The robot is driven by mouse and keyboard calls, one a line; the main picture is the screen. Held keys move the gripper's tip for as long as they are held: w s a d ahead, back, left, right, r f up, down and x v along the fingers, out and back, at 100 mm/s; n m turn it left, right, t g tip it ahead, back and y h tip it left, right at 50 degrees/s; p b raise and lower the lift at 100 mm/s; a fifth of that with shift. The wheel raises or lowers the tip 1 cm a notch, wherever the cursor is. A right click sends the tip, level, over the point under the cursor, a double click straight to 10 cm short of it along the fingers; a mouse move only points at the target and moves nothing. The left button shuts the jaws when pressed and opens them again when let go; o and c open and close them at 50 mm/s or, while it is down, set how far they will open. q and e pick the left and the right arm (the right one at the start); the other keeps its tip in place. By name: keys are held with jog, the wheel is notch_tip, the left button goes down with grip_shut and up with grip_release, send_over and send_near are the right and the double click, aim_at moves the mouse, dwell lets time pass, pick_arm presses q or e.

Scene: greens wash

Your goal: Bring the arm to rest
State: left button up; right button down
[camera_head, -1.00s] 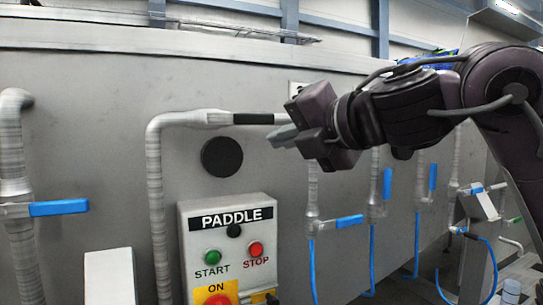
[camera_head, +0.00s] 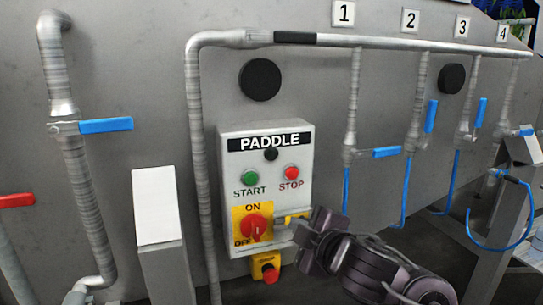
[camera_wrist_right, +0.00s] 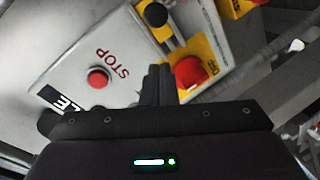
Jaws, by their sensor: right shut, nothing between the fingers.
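My right arm comes in from the bottom right in the head view. Its gripper (camera_head: 283,223) is in front of the lower right part of the PADDLE control box (camera_head: 265,146), near the red and yellow ON/OFF switch (camera_head: 256,226). The fingers are shut with nothing between them. In the right wrist view the shut fingers (camera_wrist_right: 158,84) point toward the box, with the red STOP button (camera_wrist_right: 98,78) to their left and a red knob on yellow (camera_wrist_right: 188,72) to their right. I cannot tell whether they touch the box. My left gripper is not in view.
A vertical pipe (camera_head: 196,150) runs left of the box. Blue-handled valves (camera_head: 386,152) hang on numbered branch pipes at right. Another blue handle (camera_head: 106,125) and a red handle (camera_head: 16,200) are at left. A white-topped post (camera_head: 157,205) stands left of the box.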

jog(key=s+d+f+m+g+h, duration=0.2)
jog(key=s+d+f+m, duration=0.25)
jog(key=f, duration=0.45)
jog(key=s+d+f+m+g+h, duration=0.25)
jog(key=s+f+m, duration=0.2)
jog(key=f, duration=0.45)
jog(key=s+d+f+m+g+h, duration=0.1)
jog(key=s+d+f+m+g, duration=0.25)
jog(key=s+f, duration=0.4)
jog(key=s+d+f+m+g, duration=0.3)
jog(key=s+d+f, duration=0.1)
jog(key=s, duration=0.6)
notch_tip(320, 180, down, 29)
jog(key=s+d+f+n+g+b, duration=0.1)
jog(key=s+d+f+g, duration=0.1)
jog(key=s+f, duration=1.8)
jog(key=shift+s+d, duration=0.2)
jog(key=shift+d, duration=0.35)
jog(key=shift+h, duration=0.25)
